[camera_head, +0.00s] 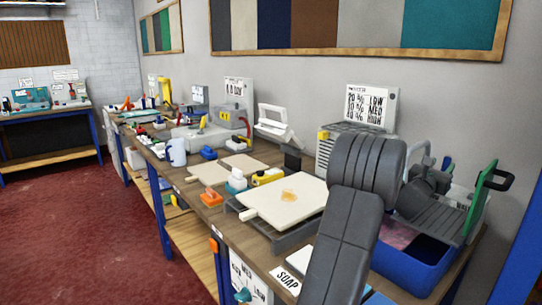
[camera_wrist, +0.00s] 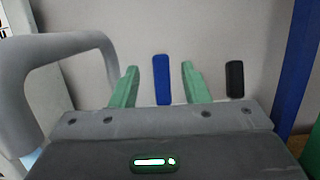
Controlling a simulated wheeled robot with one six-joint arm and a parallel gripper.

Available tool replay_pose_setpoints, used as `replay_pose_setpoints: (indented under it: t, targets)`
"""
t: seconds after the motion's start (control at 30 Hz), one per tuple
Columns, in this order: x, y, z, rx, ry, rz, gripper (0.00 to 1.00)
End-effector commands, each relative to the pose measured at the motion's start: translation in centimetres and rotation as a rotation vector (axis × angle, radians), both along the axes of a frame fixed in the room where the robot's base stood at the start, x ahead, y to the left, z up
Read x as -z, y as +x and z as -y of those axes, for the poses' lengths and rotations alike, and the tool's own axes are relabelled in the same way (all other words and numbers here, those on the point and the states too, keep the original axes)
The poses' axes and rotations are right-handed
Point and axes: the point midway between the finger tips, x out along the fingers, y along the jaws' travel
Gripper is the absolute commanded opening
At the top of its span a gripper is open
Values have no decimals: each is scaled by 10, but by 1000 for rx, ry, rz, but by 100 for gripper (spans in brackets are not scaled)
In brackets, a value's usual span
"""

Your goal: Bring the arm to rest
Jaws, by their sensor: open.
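My gripper (camera_wrist: 159,67) shows in the wrist view with its two green fingers standing apart. A blue upright strip (camera_wrist: 161,80) shows in the gap between them; no finger touches it in the picture. My dark grey arm (camera_head: 345,235) rises at the front right in the head view and bends over toward the blue bin (camera_head: 405,268). The fingers cannot be made out clearly in the head view.
A grey loop handle (camera_wrist: 60,70) stands left of the fingers, a black strip (camera_wrist: 235,80) right. Along the workbench (camera_head: 215,222) lie a cream board (camera_head: 285,208) on a dark stand, a mug (camera_head: 176,152) and several tools. The red floor (camera_head: 90,225) is clear.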

Motion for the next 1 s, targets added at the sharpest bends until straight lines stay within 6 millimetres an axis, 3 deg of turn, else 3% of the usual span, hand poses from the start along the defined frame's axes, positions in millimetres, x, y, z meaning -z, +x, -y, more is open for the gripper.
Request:
replay_pose_setpoints:
  t: [0.53,1.0]
  targets:
    - [21,-54,-69,-2,0,1,42]
    - [0,-5,-4,2,0,0,42]
